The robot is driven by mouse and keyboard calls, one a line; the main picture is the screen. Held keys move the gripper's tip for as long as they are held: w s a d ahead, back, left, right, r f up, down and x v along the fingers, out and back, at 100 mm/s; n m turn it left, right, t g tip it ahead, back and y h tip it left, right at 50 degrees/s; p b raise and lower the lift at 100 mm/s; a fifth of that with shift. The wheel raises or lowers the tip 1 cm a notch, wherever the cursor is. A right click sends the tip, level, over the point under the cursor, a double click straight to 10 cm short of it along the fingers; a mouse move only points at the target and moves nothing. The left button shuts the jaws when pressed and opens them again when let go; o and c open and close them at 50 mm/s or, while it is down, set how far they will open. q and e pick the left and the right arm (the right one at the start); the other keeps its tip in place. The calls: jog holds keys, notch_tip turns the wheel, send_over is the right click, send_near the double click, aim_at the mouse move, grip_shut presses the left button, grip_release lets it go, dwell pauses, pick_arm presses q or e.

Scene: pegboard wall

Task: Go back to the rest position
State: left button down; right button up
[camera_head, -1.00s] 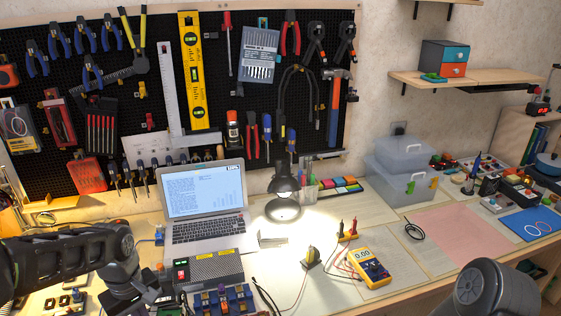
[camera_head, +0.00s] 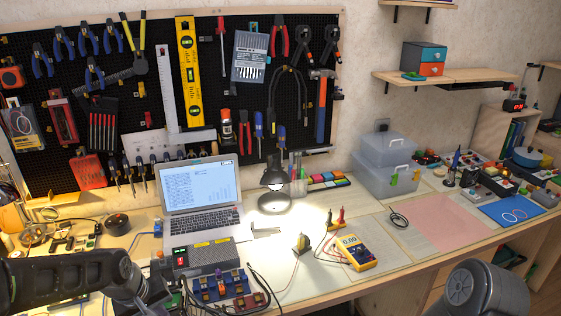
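My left arm comes in low at the left of the head view, over the front left part of the workbench (camera_head: 290,262). Its gripper is not clearly visible; the end of the arm is at the lower left, beside the power supply box. My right arm shows only as a dark rounded link at the lower right, in front of the bench edge. Its gripper is out of the frame. I cannot see anything held by either arm.
On the bench stand a laptop (camera_head: 200,186), a lamp (camera_head: 274,180), a grey power supply (camera_head: 208,256), a yellow multimeter (camera_head: 354,252) and a clear storage box (camera_head: 388,178). The pegboard (camera_head: 213,142) full of tools is behind. The pink mat (camera_head: 446,222) is bare.

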pick_arm(q)
jog(key=s+d+f+m+t+h, duration=0.1)
jog(key=s+d+f+m+h, duration=0.15)
jog(key=d+f, duration=0.95)
jog(key=s+d+f+m+g, duration=0.1)
jog(key=s+d+f+g, duration=0.1)
jog(key=s+d+f, duration=0.2)
jog(key=s+d+f+m+g, duration=0.1)
jog(key=s+d+f, duration=0.4)
jog(key=s+f, duration=0.4)
jog(key=s, duration=0.5)
jog(key=shift+s+f+g, duration=0.2)
jog(key=shift+f+g, duration=0.2)
